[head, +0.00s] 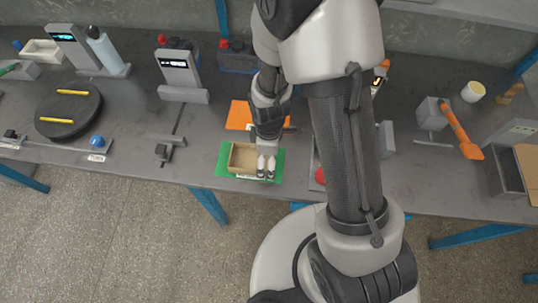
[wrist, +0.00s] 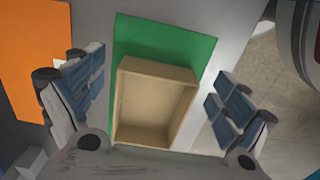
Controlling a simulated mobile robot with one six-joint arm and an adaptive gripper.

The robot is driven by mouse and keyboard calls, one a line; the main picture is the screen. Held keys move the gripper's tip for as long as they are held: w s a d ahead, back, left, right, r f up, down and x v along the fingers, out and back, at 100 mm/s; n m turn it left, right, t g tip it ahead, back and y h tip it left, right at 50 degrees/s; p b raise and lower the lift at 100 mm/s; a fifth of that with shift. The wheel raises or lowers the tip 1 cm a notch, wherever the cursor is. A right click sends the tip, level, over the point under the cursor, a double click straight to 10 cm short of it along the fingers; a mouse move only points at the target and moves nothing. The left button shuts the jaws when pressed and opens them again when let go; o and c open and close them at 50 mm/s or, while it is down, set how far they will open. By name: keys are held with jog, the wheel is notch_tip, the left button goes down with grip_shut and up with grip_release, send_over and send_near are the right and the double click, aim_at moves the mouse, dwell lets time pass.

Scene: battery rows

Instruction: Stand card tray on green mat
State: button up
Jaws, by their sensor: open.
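The card tray (head: 243,158) is a small, empty, tan open box. It stands upright on the green mat (head: 221,161) near the table's front edge. In the wrist view the tray (wrist: 152,103) lies between my two fingers, with green mat (wrist: 165,40) showing beyond it and on its left side. My gripper (head: 266,167) is at the tray's right end in the head view. In the wrist view my gripper (wrist: 155,110) is open, with a gap between each finger and the tray walls. Part of the near end of the tray is hidden by my gripper body.
An orange mat (head: 239,114) lies just behind the green mat. A black turntable (head: 69,111) with yellow bars and a blue ball (head: 97,141) are on the left. A red round thing (head: 320,176) is to the right, partly behind my arm. The table's front edge is close.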

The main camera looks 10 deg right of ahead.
notch_tip(320, 180, up, 25)
jog(key=s+d+m+t+p, duration=0.2)
jog(key=d+m+p, duration=0.15)
jog(key=m, duration=0.25)
jog(key=s+d+r+m+t, duration=0.2)
jog(key=s+r+m, duration=0.6)
jog(key=s+r, duration=0.2)
jog(key=shift+s+d+r+t+p, duration=0.2)
jog(key=shift+r+t+p, duration=0.1)
jog(key=shift+r+p, duration=0.1)
jog(key=shift+f, duration=0.1)
